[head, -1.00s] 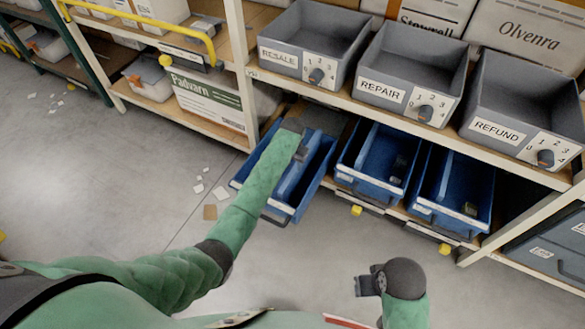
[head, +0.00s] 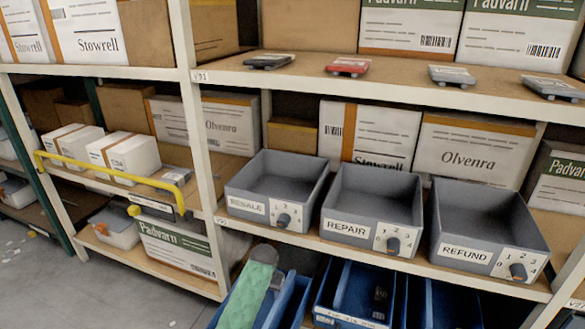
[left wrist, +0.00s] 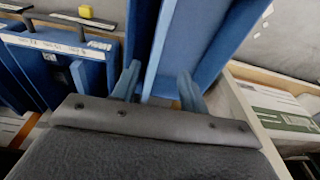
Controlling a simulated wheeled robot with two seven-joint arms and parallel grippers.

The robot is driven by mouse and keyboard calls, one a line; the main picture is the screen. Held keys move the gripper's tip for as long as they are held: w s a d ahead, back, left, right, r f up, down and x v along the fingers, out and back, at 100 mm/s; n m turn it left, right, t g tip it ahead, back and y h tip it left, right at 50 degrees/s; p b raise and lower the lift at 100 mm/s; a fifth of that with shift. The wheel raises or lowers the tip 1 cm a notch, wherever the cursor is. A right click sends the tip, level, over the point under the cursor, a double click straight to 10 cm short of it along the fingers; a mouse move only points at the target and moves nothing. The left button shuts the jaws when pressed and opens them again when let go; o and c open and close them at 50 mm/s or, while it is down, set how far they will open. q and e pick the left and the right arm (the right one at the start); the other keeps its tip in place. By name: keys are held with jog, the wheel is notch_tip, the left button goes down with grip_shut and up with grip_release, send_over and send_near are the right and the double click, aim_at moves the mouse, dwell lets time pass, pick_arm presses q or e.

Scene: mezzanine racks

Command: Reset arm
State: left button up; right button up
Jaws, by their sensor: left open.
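My left arm, in a green sleeve, comes up from the bottom edge of the head view, over the left blue bin (head: 292,302). Its gripper is hard to make out there. In the left wrist view my left gripper (left wrist: 158,88) is open, its two blue-grey fingers apart. Blue bin walls (left wrist: 215,40) lie just beyond the fingers; I cannot tell whether they touch. No held object shows between the fingers. My right gripper is outside both current views.
Grey bins marked RESALE (head: 246,206), REPAIR (head: 346,229) and REFUND (head: 466,252) stand on the shelf above the blue bins. A middle blue bin (head: 345,318) holds a dark item. A yellow rail (head: 110,183) crosses the left rack. Open floor (head: 90,290) lies lower left.

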pick_arm(q)
notch_tip(320, 180, up, 9)
jog(key=t, duration=0.2)
jog(key=s+a+r+t+h, duration=0.1)
jog(key=s+r, duration=0.3)
jog(key=s, duration=0.3)
jog(key=s+a+r+t, duration=0.1)
jog(key=s+a+r, duration=0.1)
jog(key=s+r, duration=0.35)
jog(key=s+a+f+n, duration=0.1)
jog(key=s+a+f, duration=0.15)
jog(key=s, duration=1.55)
jog(key=s+a+f+g, duration=0.1)
jog(key=s+f, duration=0.3)
jog(key=s, duration=0.5)
jog(key=s+a+f+g, duration=0.1)
jog(key=s+f+g, duration=0.2)
jog(key=s, duration=0.6)
notch_tip(320, 180, down, 2)
jog(key=shift+s+n, duration=0.15)
jog(key=shift+n, duration=0.25)
